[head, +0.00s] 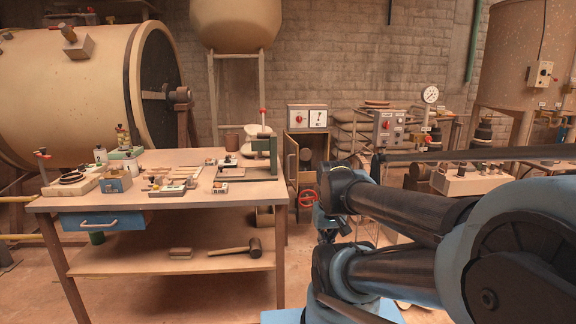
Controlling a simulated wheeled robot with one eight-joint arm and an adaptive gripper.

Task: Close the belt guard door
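A tall, narrow cabinet that looks like the belt guard (324,140) stands behind the right end of the workbench, below a control box. Its front is open, and a dark round part shows inside. A narrow panel at its left side, seen nearly edge-on, looks like the door (291,157), swung open toward me. My arm reaches in from the right, and its far end is low in front of the cabinet, near a red handwheel. My gripper seems to be at the small blue and dark parts (326,224) there. Its fingers cannot be made out.
The workbench (225,198) with tools, small boxes and a green vise (264,150) fills the left. A hammer (240,248) lies on its lower shelf. The red handwheel (308,198) is below the cabinet. A grey control box (389,128) and gauge stand to the right.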

